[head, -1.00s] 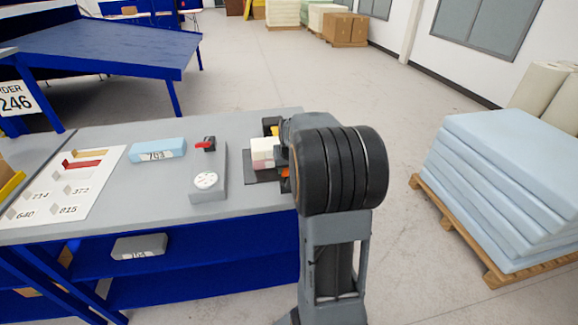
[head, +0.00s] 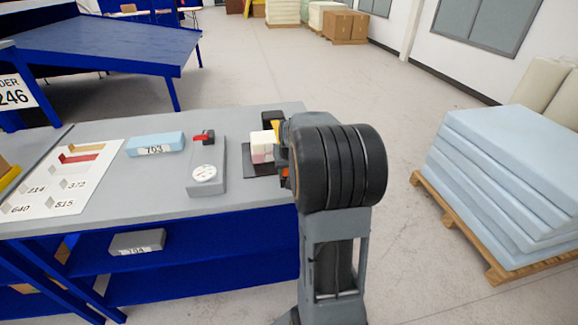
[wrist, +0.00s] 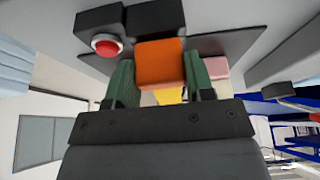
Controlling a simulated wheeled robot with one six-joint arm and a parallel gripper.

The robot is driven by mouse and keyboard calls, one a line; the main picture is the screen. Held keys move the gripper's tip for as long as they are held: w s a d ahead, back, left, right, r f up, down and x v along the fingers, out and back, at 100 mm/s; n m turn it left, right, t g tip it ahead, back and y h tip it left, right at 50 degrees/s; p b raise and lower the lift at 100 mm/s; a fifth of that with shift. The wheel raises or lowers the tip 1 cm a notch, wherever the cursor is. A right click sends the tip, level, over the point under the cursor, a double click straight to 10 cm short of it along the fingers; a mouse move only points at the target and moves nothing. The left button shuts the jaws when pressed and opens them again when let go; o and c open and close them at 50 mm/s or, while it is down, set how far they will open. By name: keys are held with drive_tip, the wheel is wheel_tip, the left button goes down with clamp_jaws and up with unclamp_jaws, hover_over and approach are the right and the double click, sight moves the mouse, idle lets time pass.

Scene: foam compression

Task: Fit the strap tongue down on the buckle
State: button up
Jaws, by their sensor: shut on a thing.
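In the wrist view my gripper (wrist: 156,82) has its two green-padded fingers on either side of an orange block (wrist: 160,62), which looks like the strap tongue. It is shut on it. A yellow strip (wrist: 170,96), likely the strap, shows below the block. A black block with a red button (wrist: 105,44), likely the buckle, is close beside it at upper left; whether they touch is unclear. In the head view a black block (head: 272,116) stands behind a white and pink foam stack (head: 262,146). My arm hides the fingertips there.
The foam stack stands on a dark plate (head: 250,168) on the grey table (head: 120,195). A grey device (head: 207,180) with a dial and red lever is to its left. A light-blue block (head: 155,145) lies farther left. Clear table lies between them.

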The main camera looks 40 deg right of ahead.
drive_tip(key=shift+f, duration=0.15)
drive_tip(key=o, duration=1)
drive_tip(key=w+p+v, duration=0.1)
drive_tip(key=p+v, duration=0.5)
drive_tip(key=v, duration=0.3)
drive_tip(key=shift+d+r, duration=0.15)
drive_tip(key=shift+r, duration=0.45)
idle(0.4)
drive_tip(key=shift+s, duration=0.1)
idle(0.4)
drive_tip(key=s+a+r+n+y, duration=0.1)
drive_tip(key=s+a+n, duration=0.1)
drive_tip(key=s+a, duration=0.5)
drive_tip(key=s+a+r+n+y, duration=0.1)
drive_tip(key=s+a+n, duration=0.2)
drive_tip(key=s+a, duration=0.4)
drive_tip(key=a, duration=0.7)
drive_tip(key=shift+s+a, duration=0.3)
drive_tip(key=shift+s, duration=0.05)
